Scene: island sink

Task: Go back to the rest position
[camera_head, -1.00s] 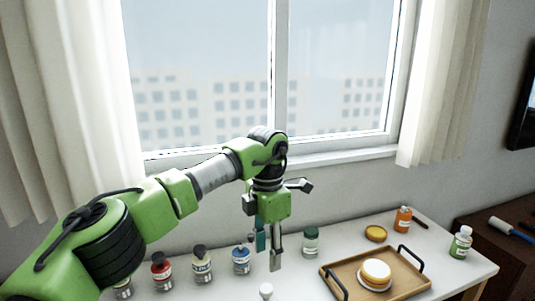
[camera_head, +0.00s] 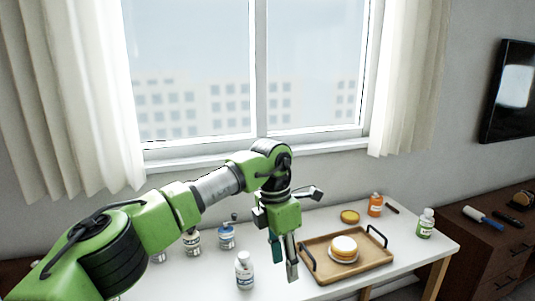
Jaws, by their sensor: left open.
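My left gripper (camera_head: 283,262) hangs fingers down over the white table (camera_head: 325,222). It is open, and I see nothing between its fingers. It is just left of the wooden tray (camera_head: 318,246) in the picture, near the tray's black left handle. My green left arm comes in from the left and covers part of the table. My right gripper is out of the picture.
Several paint-like bottles, one blue-labelled (camera_head: 227,237), stand behind my arm. An orange bottle (camera_head: 375,205), a yellow lid (camera_head: 349,216) and a green-labelled bottle (camera_head: 425,223) are at the right. A dark cabinet (camera_head: 490,251) stands beyond.

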